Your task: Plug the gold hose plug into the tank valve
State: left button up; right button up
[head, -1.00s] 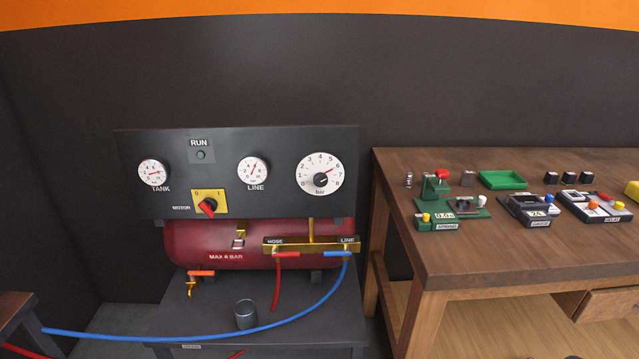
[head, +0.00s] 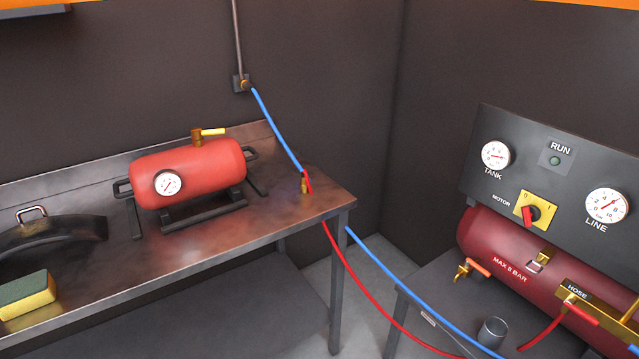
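The gold hose plug (head: 304,186) is at the right end of the metal bench, at the end of a red hose (head: 358,288). A red sleeve shows beside it, close to the blue hose (head: 277,130); I cannot tell whether they touch. The tank valve (head: 197,137) is a brass fitting with a yellow lever, on top of the red portable tank (head: 200,172), left of the plug. The tank lies on its side on a dark stand and has a white gauge (head: 168,184). Plug and valve are apart. Neither gripper is in view.
The metal bench (head: 215,247) has a sponge (head: 27,296) and a dark curved part (head: 50,235) at left. A compressor (head: 500,245) with a gauge panel stands at right, a metal cup (head: 491,332) before it. The blue hose runs from a wall fitting (head: 243,84).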

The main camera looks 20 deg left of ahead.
aim_at(197, 134)
jog(key=u, duration=1.4)
